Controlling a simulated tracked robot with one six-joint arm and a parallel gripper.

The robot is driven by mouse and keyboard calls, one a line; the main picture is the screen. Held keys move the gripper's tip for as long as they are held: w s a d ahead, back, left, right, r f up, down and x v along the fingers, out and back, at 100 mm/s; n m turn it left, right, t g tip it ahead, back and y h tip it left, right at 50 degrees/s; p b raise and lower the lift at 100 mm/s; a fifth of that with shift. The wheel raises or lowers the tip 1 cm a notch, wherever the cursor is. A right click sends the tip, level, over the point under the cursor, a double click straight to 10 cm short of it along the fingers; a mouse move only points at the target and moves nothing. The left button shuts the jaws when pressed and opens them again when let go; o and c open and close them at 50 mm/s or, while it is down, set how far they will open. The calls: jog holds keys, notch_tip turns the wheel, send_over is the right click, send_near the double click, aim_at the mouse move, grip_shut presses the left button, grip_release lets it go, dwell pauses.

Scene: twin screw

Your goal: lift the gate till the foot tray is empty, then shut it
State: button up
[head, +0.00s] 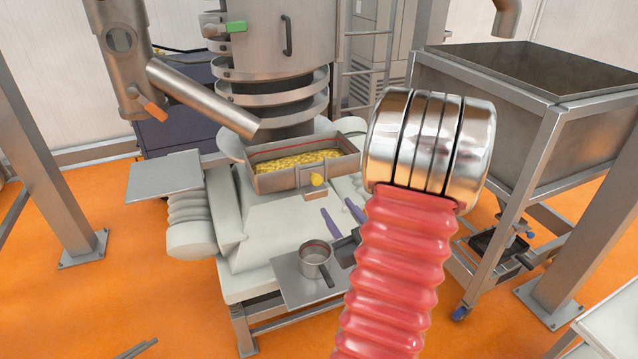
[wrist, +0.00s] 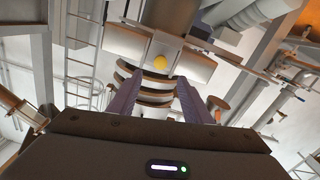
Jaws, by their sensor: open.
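The foot tray (head: 270,183) is a metal box at the foot of the steel tower, with a layer of yellow material (head: 298,162) in it. My gripper (head: 343,214) has two purple fingers, open and empty, in front of and below the knob. In the wrist view, the knob (wrist: 160,62) shows between and beyond the fingertips (wrist: 158,80), apart from them.
A small metal pot (head: 316,262) with a handle stands on a plate in front of the pale machine body. A sloping pipe (head: 200,96) with an orange handle (head: 152,108) ends left of the tray. A large hopper (head: 530,75) on a frame stands at right.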

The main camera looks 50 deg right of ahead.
aim_at(319, 183)
jog(key=x, duration=1.3)
jog(key=shift+w+d, duration=0.1)
jog(key=shift+w, duration=0.2)
jog(key=shift+r, duration=0.1)
jog(key=shift+c, duration=0.3)
grip_shut()
